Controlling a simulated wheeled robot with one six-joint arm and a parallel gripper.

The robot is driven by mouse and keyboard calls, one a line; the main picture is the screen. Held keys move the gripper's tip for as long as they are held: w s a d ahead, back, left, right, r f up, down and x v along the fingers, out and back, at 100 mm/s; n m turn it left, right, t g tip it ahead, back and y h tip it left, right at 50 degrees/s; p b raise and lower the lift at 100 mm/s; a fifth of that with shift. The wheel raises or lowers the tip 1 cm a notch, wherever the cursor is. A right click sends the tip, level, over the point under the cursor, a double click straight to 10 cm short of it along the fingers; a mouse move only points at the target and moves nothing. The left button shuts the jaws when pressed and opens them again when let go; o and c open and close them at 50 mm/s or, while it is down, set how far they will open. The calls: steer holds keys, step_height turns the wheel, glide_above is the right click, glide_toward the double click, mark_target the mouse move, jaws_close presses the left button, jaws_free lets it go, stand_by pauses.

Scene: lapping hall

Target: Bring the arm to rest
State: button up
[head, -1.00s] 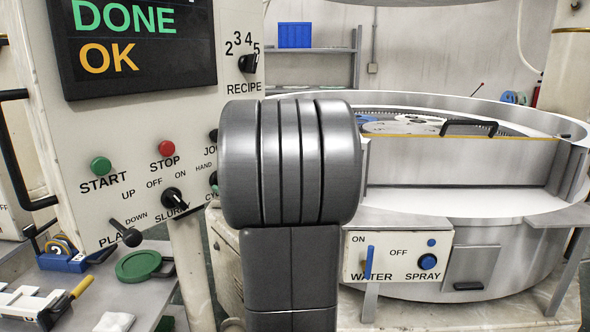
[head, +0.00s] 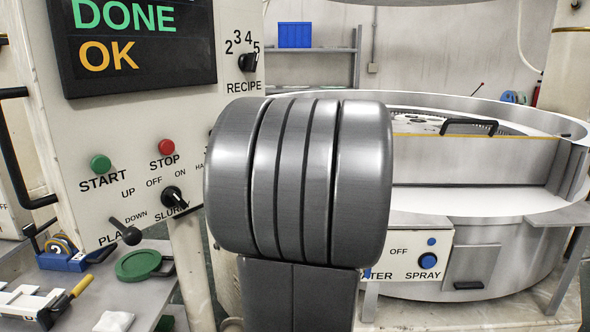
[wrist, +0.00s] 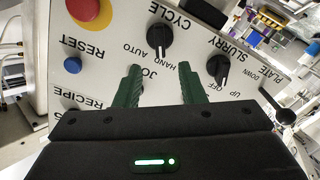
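My gripper (wrist: 160,85) shows in the wrist view with its two green fingers apart and nothing between them. The fingers point at the white control panel (wrist: 115,35), near the HAND/AUTO knob (wrist: 160,38) and the JOG label. Whether the fingertips touch the panel cannot be told. In the head view my grey arm fills the middle and hides the gripper and part of the panel.
The panel also shows in the head view (head: 225,20), with a screen (head: 140,40) reading DONE and OK. A round lapping machine (head: 480,205) stands at right, with a water and spray box (head: 410,255). A bench (head: 80,285) with tools is at lower left.

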steer(key=v, duration=0.4)
steer(key=w+a+m+p, duration=0.7)
steer(key=w+a+p, duration=0.1)
steer(key=a, duration=0.3)
steer(key=shift+w+m, duration=0.25)
steer(key=shift+m, duration=0.05)
stand_by(0.4)
stand_by(0.5)
